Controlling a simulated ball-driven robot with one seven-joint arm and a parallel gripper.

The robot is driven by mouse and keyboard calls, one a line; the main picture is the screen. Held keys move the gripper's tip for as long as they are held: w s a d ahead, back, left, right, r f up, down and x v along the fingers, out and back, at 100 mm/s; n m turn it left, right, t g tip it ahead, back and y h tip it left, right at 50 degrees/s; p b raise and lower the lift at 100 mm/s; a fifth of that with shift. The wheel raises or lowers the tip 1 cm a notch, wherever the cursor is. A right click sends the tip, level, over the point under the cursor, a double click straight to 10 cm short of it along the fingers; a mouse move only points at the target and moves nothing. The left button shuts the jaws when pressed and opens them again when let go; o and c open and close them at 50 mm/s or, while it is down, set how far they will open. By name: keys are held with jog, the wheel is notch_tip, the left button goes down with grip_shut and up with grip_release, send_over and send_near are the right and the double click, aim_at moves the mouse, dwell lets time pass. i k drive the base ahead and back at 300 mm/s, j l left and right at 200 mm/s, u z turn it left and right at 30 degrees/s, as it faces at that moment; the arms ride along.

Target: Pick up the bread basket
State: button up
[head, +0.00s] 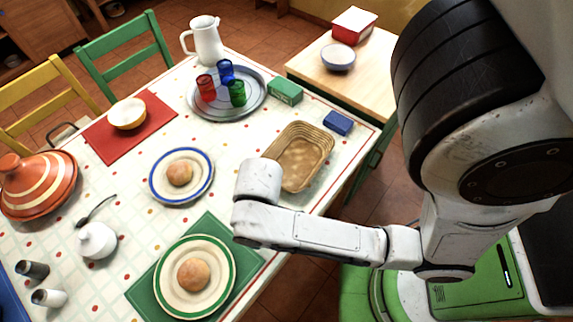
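The bread basket (318,141) is a tan, woven, oblong basket with rounded corners. It rests on the white patterned table (130,200) near its right edge. Its inside looks brown and holds no bread that I can make out. The white end links of my arm reach in from the right and stop at the basket's lower left side, covering a little of that corner in the picture. My gripper's fingers do not show, so I cannot tell how they stand to the basket.
A blue box (338,123) and a green box (285,91) lie close behind the basket. A round tray (210,110) holds coloured glasses. Plates with buns, a blue-rimmed one (158,188) and a green-rimmed one (168,291), stand left and in front. A wooden counter (310,62) is behind.

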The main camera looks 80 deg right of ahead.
aim_at(301, 149)
jog(key=i+j+z, duration=0.15)
jog(key=j+z, duration=0.25)
jog(key=j, duration=0.15)
jog(key=i+j+z, duration=0.1)
jog(key=j+z, duration=0.35)
jog(key=j, duration=0.15)
jog(key=j+z, duration=0.4)
jog(key=j, duration=0.2)
